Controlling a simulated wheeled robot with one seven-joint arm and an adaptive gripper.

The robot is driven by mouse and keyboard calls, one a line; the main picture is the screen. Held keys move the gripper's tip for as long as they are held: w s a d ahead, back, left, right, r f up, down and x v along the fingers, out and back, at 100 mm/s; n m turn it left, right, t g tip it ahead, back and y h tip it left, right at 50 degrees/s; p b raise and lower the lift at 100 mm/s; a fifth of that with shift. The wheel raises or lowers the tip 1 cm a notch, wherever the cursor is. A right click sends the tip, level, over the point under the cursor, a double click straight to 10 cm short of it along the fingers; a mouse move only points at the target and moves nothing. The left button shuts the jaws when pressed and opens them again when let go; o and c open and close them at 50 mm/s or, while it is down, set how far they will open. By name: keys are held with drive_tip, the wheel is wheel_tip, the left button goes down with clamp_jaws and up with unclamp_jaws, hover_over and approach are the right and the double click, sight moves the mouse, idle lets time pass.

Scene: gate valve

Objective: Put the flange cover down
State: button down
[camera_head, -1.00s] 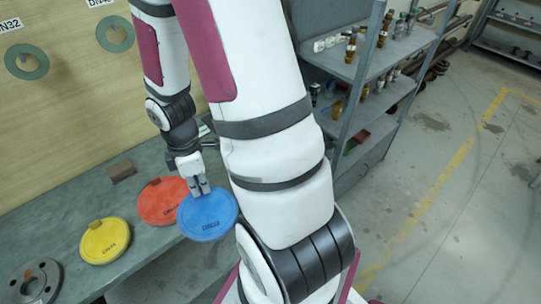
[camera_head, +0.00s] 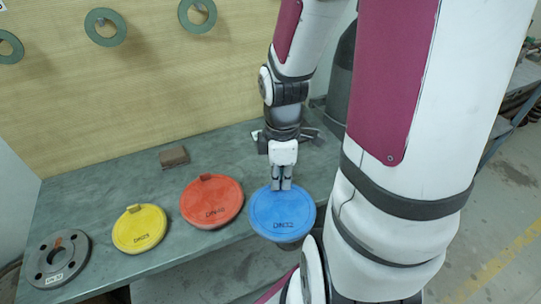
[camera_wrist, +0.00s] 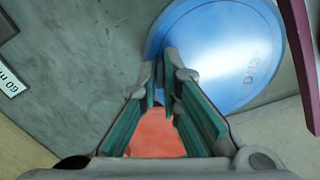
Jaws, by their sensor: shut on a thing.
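The blue flange cover (camera_head: 283,218) is a flat round disc with dark lettering. My gripper (camera_head: 281,187) points down and is shut on its far edge, where the fingers hide the grip. The disc lies flat, at the front edge of the green-grey bench (camera_head: 100,183), partly past that edge. I cannot tell whether it touches the bench top. In the wrist view the blue cover (camera_wrist: 225,50) shows beyond the two fingers (camera_wrist: 160,98). The red cover (camera_head: 212,212) lies left of the blue one, with a small gap. The red cover (camera_wrist: 157,135) also shows between the fingers.
A yellow cover (camera_head: 139,230) and a grey holed flange (camera_head: 57,260) lie further left on the bench. A small brown block (camera_head: 174,157) lies behind the red cover. Green rings (camera_head: 105,27) hang on the wooden back panel (camera_head: 150,90).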

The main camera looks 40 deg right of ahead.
drive_tip(key=shift+w+f+b, duration=0.1)
drive_tip(key=shift+f+b, duration=0.05)
drive_tip(key=shift+b, duration=0.2)
drive_tip(key=shift+w+d, duration=0.1)
drive_tip(key=shift+w, duration=0.05)
drive_tip(key=w+d, duration=0.2)
drive_tip(key=w, duration=0.1)
drive_tip(key=w+d, duration=0.3)
drive_tip(key=w+d+f+b, duration=0.1)
drive_tip(key=w+d, duration=0.1)
drive_tip(key=w, duration=0.2)
drive_tip(key=shift+d, duration=0.4)
drive_tip(key=shift+f, duration=1.85)
drive_tip(key=c, duration=2.2)
unclamp_jaws()
drive_tip(key=shift+f, duration=0.1)
drive_tip(key=o, duration=0.4)
